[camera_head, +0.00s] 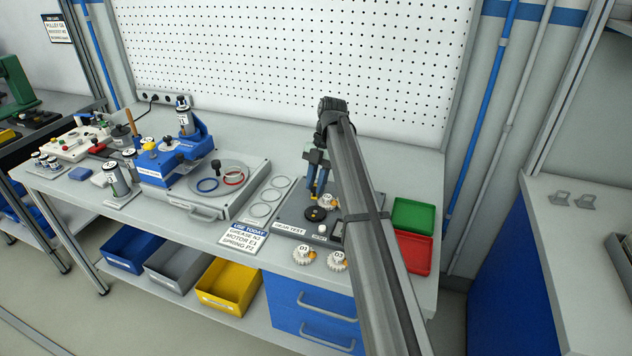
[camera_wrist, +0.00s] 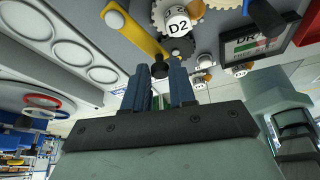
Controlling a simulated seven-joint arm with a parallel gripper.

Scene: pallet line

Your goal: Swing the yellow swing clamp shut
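The yellow swing clamp (camera_wrist: 142,38) is a flat bar in the wrist view, with a pale round pivot at one end and a black knob (camera_wrist: 160,67) at the other. Its bar lies beside the gear marked D2 (camera_wrist: 178,20), not across its face. My gripper's blue fingers (camera_wrist: 160,72) stand on either side of the knob, a narrow space apart; whether they press on it I cannot tell. In the head view my gripper (camera_head: 317,188) points down over the gear test fixture (camera_head: 288,213), and my arm hides part of it.
Gears (camera_head: 303,256) lie at the bench's front edge. A green tray (camera_head: 413,215) and a red tray (camera_head: 414,252) are to the right. Flat rings (camera_head: 262,210) and a blue machine (camera_head: 172,165) are to the left. A small display (camera_wrist: 258,42) stands near the fixture.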

